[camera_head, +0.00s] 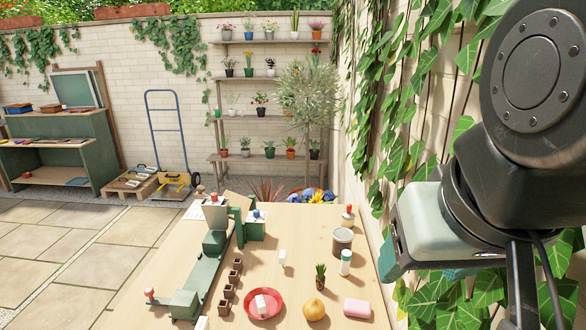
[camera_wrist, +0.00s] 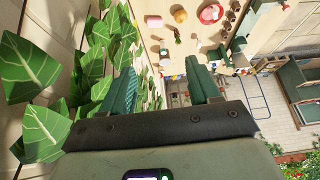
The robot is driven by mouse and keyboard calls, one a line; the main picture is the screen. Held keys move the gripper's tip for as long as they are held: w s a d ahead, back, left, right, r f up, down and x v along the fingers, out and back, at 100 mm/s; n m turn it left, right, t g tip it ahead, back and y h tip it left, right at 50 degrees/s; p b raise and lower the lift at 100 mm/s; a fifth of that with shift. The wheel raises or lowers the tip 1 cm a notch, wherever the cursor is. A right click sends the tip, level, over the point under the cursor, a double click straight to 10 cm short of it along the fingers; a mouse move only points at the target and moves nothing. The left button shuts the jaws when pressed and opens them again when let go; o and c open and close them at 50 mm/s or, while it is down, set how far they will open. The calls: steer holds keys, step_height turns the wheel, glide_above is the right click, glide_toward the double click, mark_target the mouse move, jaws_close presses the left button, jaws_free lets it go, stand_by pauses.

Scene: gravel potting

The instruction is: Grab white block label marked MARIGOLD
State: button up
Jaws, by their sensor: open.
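A small white block (camera_head: 282,258) stands upright on the wooden table, right of the small brown pots. Another white block (camera_head: 262,303) lies in a red dish (camera_head: 278,312), and the edge of a third white piece (camera_head: 202,323) shows at the bottom of the head view. No lettering is readable, so I cannot tell which is marked MARIGOLD. My gripper (camera_wrist: 162,74) is open and empty, with its two green fingers apart in the wrist view. In the head view it is at the right beside the ivy wall, away from the blocks. The red dish also shows in the wrist view (camera_wrist: 221,13).
A round orange-tan object (camera_head: 314,310), a pink block (camera_head: 357,308), a small potted plant (camera_head: 320,277), a white-green bottle (camera_head: 345,262) and a grey pot (camera_head: 342,241) stand nearby. A green machine (camera_head: 205,262) fills the table's left. Ivy (camera_head: 385,130) hangs close to my arm.

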steer(key=shift+c, duration=0.7)
steer(key=shift+w+a, duration=0.1)
